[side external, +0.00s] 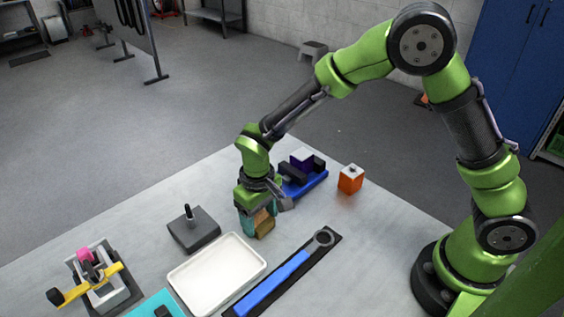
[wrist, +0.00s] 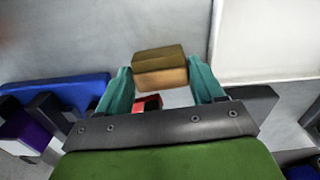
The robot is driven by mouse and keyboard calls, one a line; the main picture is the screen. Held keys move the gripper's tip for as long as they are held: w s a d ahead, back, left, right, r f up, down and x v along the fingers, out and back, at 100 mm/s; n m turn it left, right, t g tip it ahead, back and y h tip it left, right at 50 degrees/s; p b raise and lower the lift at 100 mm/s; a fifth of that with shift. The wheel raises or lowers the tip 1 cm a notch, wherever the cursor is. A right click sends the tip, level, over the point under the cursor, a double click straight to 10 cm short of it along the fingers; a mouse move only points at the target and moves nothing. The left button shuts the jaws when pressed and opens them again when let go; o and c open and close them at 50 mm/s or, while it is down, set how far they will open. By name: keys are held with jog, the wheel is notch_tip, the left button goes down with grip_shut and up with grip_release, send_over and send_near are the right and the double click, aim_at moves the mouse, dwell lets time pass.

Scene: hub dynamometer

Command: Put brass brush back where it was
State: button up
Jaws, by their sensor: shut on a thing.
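The brass brush appears to be the brown and tan block (side external: 265,222), with a darker brown top and a lighter tan side in the wrist view (wrist: 160,70). My gripper (side external: 254,224) is shut on it, with a teal finger on each side in the wrist view (wrist: 158,80). In the side view the block is low, at or just above the table, between the blue tray and the white tray; I cannot tell whether it touches the surface. The near finger hides part of it.
A blue tray (side external: 310,187) with purple and black pieces lies behind my gripper. An orange block (side external: 350,181) stands right of it. A white tray (side external: 217,273), a grey block with a peg (side external: 193,232), a blue-handled wrench (side external: 272,284) and a yellow-levered fixture (side external: 95,278) are nearer.

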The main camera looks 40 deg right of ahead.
aim_at(261, 221)
jog(key=o, duration=1)
jog(key=shift+f, duration=0.1)
notch_tip(261, 221, up, 15)
jog(key=s+d+r+m+t+y, duration=0.2)
jog(key=s+d+r+m+t, duration=0.2)
jog(key=s+d, duration=0.9)
notch_tip(261, 221, up, 4)
jog(key=s+t, duration=0.1)
jog(key=t, duration=0.1)
jog(key=shift+d+r+m+t, duration=0.2)
jog(key=shift+d+m+t, duration=0.1)
jog(key=shift+d+m, duration=0.1)
jog(key=shift+s+d+f+t, duration=0.2)
jog(key=shift+s+t, duration=0.1)
jog(key=shift+s, duration=0.1)
jog(key=shift+c, duration=1.1)
